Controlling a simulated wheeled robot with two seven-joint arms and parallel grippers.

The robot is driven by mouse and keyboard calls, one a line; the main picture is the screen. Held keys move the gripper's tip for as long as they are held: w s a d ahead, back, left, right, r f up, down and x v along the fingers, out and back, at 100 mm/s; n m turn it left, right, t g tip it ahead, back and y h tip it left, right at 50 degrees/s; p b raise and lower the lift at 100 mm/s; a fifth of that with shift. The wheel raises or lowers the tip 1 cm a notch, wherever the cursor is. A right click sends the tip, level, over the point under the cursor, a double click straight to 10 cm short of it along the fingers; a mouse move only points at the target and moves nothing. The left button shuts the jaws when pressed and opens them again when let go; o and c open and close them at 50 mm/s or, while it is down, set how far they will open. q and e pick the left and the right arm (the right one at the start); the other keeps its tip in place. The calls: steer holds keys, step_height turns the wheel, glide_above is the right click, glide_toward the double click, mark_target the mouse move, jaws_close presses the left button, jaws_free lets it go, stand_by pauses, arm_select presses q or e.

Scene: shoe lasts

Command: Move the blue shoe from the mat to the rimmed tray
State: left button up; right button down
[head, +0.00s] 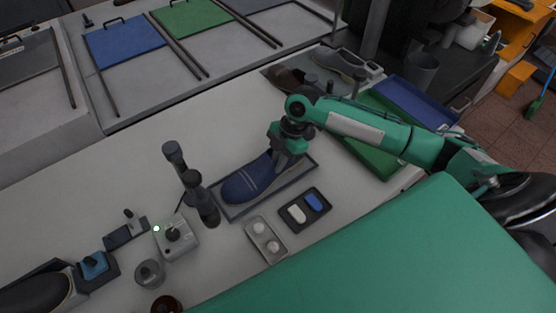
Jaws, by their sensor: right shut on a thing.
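The blue shoe (245,183) lies along the grey rimmed tray (311,167) in the middle of the white bench, toe to the lower left. My right gripper (284,163) is over its upper-right end and is shut on it; the fingers hide that part. The shoe appears inside the rim, but I cannot tell whether it rests on the tray floor. A dark mat (272,72) lies at the back right, with a dark shoe (289,80) and a grey shoe (338,64) on or near it. My left gripper is not in view.
Dark upright posts (174,155) stand close left of the tray. A black holder with a white and a blue piece (305,208) and a grey plate with knobs (266,239) lie in front. Green (365,146) and blue (417,98) trays sit to the right.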

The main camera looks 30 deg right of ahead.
steer(key=c, duration=1.4)
jaws_free()
steer(key=shift+o, duration=0.2)
step_height(320, 180, up, 20)
steer(key=b, duration=0.3)
steer(key=shift+s, duration=0.1)
